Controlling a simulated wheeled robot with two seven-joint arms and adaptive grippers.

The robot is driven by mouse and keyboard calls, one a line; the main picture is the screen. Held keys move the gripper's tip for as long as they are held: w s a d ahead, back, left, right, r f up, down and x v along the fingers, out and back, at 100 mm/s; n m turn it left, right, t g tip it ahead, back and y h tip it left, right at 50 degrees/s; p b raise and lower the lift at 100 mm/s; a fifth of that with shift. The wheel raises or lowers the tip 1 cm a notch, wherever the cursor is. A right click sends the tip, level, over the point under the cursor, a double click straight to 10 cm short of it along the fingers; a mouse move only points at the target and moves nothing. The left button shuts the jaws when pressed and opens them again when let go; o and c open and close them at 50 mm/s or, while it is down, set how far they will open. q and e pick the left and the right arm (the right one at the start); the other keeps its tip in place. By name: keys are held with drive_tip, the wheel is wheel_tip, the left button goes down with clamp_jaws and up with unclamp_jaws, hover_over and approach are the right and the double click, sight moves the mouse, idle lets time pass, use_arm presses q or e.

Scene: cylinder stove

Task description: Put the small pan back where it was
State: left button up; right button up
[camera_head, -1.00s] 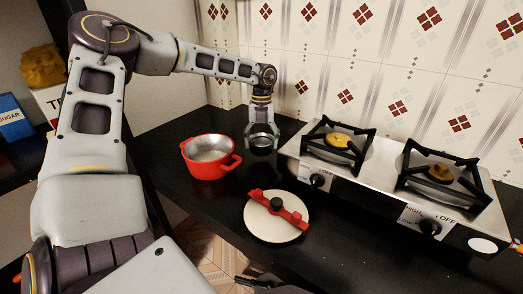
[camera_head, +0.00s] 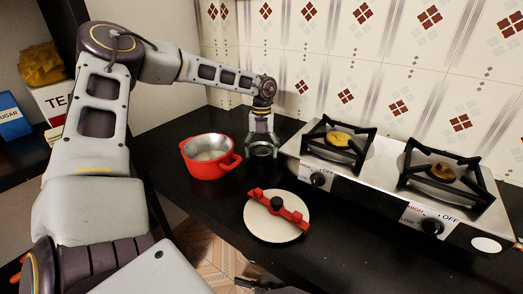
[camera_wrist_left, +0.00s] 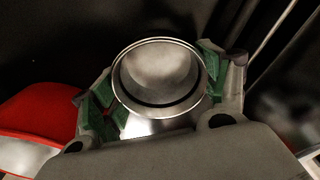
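The small pan is a round, shiny metal vessel (camera_wrist_left: 160,75), seen from above in the left wrist view. My left gripper (camera_wrist_left: 158,92) has its green-padded fingers on both sides of it, seemingly against its wall. In the head view my left gripper (camera_head: 262,148) is low at the back of the black counter, between the red pot and the stove. The pan shows there only as a small metal ring among the fingers. I cannot tell whether its base touches the counter. A dark part at the bottom edge of the head view may belong to my right gripper; too little shows.
A red pot (camera_head: 205,166) stands just left of the gripper; its red side also shows in the left wrist view (camera_wrist_left: 42,112). A pale lid with a red handle (camera_head: 277,228) lies in front. The two-burner stove (camera_head: 385,175) is close on the right. The tiled wall is behind.

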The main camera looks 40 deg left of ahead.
use_arm(q)
drive_tip(key=o, duration=0.5)
drive_tip(key=shift+c, duration=0.2)
use_arm(e)
drive_tip(key=shift+w+r, duration=0.15)
drive_tip(key=shift+r, duration=0.25)
use_arm(q)
drive_tip(key=shift+r, duration=0.2)
use_arm(e)
drive_tip(key=shift+w, duration=0.2)
use_arm(q)
drive_tip(key=shift+r, duration=0.35)
wheel_tip(320, 180, up, 11)
drive_tip(key=w+p, duration=0.1)
drive_tip(key=p, duration=0.1)
drive_tip(key=shift+a, duration=0.45)
use_arm(e)
drive_tip(key=f, duration=0.3)
drive_tip(key=shift+s+d+f, duration=0.15)
drive_tip(key=shift+d+f, duration=0.05)
drive_tip(key=shift+d, duration=0.1)
drive_tip(key=shift+s+g, duration=0.2)
drive_tip(key=shift+g, duration=0.1)
